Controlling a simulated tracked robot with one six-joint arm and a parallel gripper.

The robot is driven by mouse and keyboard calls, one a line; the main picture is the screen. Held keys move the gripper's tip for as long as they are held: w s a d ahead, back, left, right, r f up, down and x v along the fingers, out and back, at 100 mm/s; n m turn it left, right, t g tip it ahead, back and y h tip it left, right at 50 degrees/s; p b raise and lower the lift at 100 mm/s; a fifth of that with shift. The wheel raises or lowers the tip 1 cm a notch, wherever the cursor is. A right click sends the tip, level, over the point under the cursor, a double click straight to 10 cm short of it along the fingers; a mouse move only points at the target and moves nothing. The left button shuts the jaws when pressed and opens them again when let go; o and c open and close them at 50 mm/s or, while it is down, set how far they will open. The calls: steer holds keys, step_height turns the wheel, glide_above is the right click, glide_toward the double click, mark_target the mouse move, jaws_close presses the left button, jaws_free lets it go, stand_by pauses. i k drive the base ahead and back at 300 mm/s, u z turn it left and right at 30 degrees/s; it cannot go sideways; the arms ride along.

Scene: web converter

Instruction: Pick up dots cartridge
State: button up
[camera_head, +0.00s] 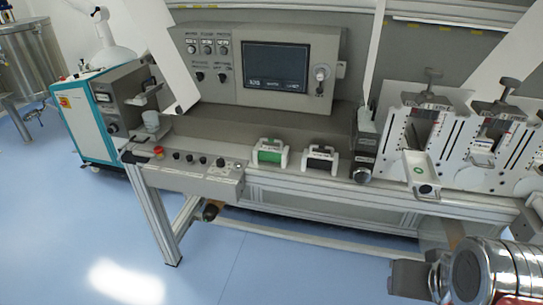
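Two small cartridges with white frames stand side by side on the front ledge of the machine: a green one (270,153) and a black one (319,162). I cannot read their labels, so I cannot tell which is the dots cartridge. A white holder with a green round mark (417,171) juts out to their right. My gripper (412,278) shows as a dark part at the lower right, beside my silver arm link. It is below and well apart from the cartridges. Its fingers are not clearly visible.
A control panel with a dark screen (276,65) stands behind the ledge. A button box (196,168) is left of the cartridges. White slotted plates (440,135) with clamps rise at the right. A teal-sided cabinet (100,120) stands left. The blue floor in front is clear.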

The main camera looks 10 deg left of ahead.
mark_target(269, 154)
steer(key=u, duration=0.65)
steer(key=k, duration=0.9)
steer(key=u, duration=1.05)
steer(key=k, duration=0.45)
steer(key=u, duration=0.5)
steer(key=i, duration=2.3)
steer(key=z, duration=0.45)
steer(key=i, duration=0.8)
steer(key=z, duration=0.45)
